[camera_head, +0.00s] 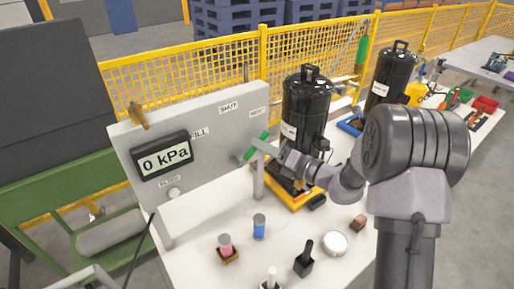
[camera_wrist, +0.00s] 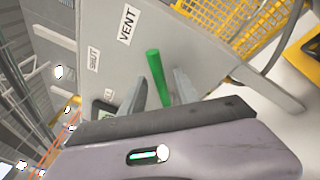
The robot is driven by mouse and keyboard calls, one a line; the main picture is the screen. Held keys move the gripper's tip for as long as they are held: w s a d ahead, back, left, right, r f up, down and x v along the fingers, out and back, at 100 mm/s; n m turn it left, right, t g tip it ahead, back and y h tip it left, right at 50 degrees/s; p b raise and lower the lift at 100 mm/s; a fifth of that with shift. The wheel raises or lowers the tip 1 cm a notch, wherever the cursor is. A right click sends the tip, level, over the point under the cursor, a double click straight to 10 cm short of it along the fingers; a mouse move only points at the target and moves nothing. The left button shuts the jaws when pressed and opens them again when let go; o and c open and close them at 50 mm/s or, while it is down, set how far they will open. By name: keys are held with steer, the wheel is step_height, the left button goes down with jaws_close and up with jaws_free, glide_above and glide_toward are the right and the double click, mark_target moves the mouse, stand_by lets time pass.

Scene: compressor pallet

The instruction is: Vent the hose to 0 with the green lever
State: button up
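The green lever (camera_head: 255,145) is on the grey panel (camera_head: 215,165), below the VENT label (camera_head: 258,113) and right of the SHUT label (camera_head: 228,109). The display (camera_head: 164,156) on the panel reads 0 kPa. My gripper (camera_head: 260,148) is at the lever. In the wrist view the green lever (camera_wrist: 158,80) stands between my two fingers (camera_wrist: 160,92), with a visible gap on at least the left side. The fingers look open. The lever's lower end and its pivot are hard to make out.
A white table (camera_head: 190,248) holds a blue can (camera_head: 259,227), a pink-topped item (camera_head: 226,248), a black item (camera_head: 304,258) and a round white dish (camera_head: 334,243). A black tank (camera_head: 305,112) stands behind my arm. A yellow fence (camera_head: 195,72) runs behind.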

steer(key=shift+x, duration=1.2)
jaws_close()
stand_by(0.6)
